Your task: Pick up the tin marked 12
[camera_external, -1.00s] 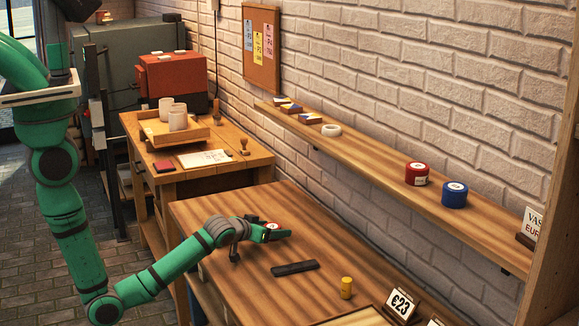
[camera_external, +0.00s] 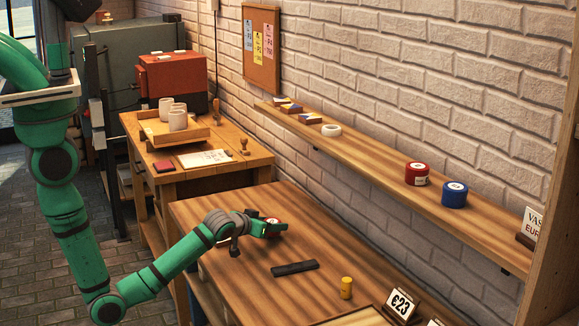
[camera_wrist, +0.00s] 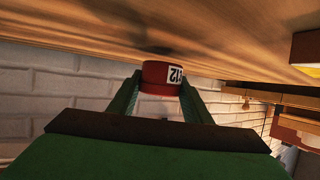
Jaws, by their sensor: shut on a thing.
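A red tin (camera_wrist: 158,78) with a white label reading 12 sits between the two fingers of my gripper (camera_wrist: 158,98) in the wrist view. The fingers touch it on both sides. In the external view my gripper (camera_external: 268,228) is over the back part of the wooden table, and only a bit of the red tin (camera_external: 273,221) shows behind the fingers. The tin is at or just above the table top; the exact gap is hard to tell.
A black bar (camera_external: 295,268) and a yellow cylinder (camera_external: 346,288) lie on the table (camera_external: 330,240) nearer the front. A wall shelf (camera_external: 370,165) holds another red tin (camera_external: 416,174) and a blue tin (camera_external: 454,194). A price card (camera_external: 402,303) stands at the front right.

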